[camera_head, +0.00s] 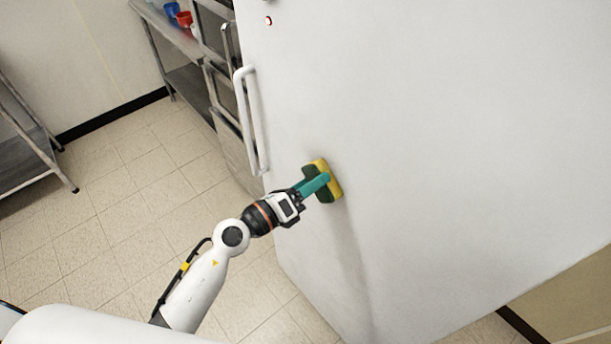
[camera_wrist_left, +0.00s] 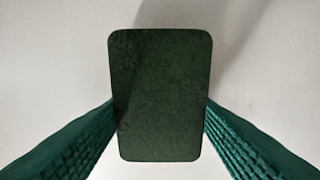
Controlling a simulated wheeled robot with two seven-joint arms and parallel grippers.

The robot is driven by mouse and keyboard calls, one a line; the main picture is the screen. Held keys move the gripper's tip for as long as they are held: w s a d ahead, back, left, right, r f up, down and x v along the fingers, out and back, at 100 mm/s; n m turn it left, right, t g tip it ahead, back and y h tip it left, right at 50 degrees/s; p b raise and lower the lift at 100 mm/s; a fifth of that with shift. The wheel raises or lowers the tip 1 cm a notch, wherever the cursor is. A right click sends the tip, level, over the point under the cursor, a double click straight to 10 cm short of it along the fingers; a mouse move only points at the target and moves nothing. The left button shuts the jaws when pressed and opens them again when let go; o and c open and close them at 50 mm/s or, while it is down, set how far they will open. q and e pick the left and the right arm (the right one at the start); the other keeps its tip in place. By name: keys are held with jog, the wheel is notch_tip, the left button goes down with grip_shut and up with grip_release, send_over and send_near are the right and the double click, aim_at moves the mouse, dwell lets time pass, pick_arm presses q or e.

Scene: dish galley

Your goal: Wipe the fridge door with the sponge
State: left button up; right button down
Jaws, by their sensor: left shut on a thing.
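The white fridge door (camera_head: 450,150) fills the right of the head view, with a vertical white handle (camera_head: 250,120) at its left edge. My left gripper (camera_head: 316,184) is shut on the sponge (camera_head: 335,179), which has a yellow side toward the door and a dark green side toward me. The sponge is at the door surface, right of and below the handle; it appears to touch it. In the left wrist view, the sponge's dark green face (camera_wrist_left: 160,95) sits between the two teal fingers, with the pale door (camera_wrist_left: 260,60) behind it. My right gripper is not in view.
A steel shelf unit (camera_head: 185,75) with red and blue containers (camera_head: 184,19) stands left of the fridge. Another metal rack (camera_head: 25,155) is at the far left. The tiled floor (camera_head: 130,200) between them is clear.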

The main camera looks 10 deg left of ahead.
pick_arm(q)
jog(key=shift+b+v, duration=0.35)
jog(key=shift+v, duration=2.65)
jog(key=v, duration=0.3)
jog(key=shift+a+b, duration=0.1)
jog(key=shift+b, duration=0.3)
jog(key=shift+w, duration=0.1)
